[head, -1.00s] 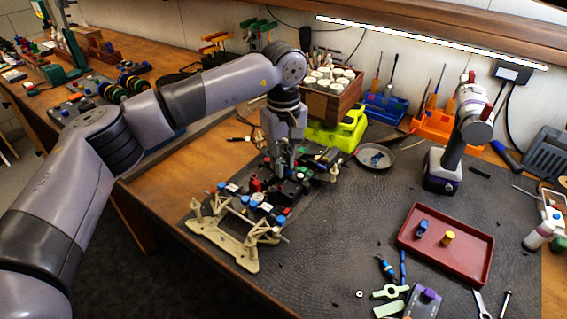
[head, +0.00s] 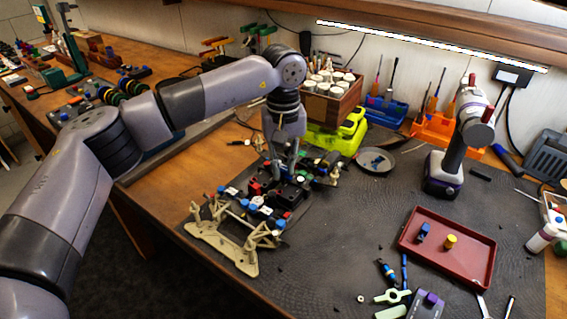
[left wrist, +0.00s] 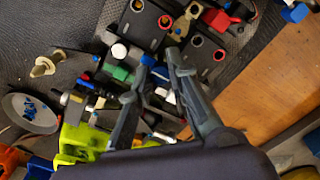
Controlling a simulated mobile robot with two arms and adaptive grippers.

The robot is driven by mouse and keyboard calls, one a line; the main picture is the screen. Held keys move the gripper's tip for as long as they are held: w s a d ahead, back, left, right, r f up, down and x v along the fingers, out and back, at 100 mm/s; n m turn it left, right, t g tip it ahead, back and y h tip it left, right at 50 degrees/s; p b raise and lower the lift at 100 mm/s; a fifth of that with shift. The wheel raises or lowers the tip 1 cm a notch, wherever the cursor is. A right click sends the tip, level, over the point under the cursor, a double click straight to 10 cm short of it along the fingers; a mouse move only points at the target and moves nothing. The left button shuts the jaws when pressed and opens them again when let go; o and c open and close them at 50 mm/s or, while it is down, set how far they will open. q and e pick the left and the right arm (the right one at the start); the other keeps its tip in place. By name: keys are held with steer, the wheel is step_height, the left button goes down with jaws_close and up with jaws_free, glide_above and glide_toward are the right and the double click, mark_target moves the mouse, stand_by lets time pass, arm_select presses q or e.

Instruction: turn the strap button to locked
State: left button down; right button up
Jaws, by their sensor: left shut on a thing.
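The RC car (head: 262,200) sits on its beige stand (head: 215,240) near the front left of the dark mat, with red, blue and white parts on top. My left gripper (head: 281,172) points down onto the middle of the car. In the left wrist view its fingers (left wrist: 161,62) are close together over the chassis, beside black blocks with ringed holes (left wrist: 196,41). It is shut on a small part there, seemingly the strap button, which the fingertips mostly hide. I cannot read whether the button stands at locked. My right gripper is not in view.
A red tray (head: 470,262) with a blue and a yellow piece lies to the right. A drill (head: 458,140) stands behind it. A lime green case (head: 337,130) and a grey dish (head: 376,162) are close behind the car. Loose tools lie at the front right.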

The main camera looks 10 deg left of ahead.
mark_target(283, 168)
arm_select(q)
steer(key=c, duration=1.8)
jaws_free()
steer(key=shift+r, duration=0.1)
step_height(283, 168, up, 12)
steer(key=shift+f, duration=0.1)
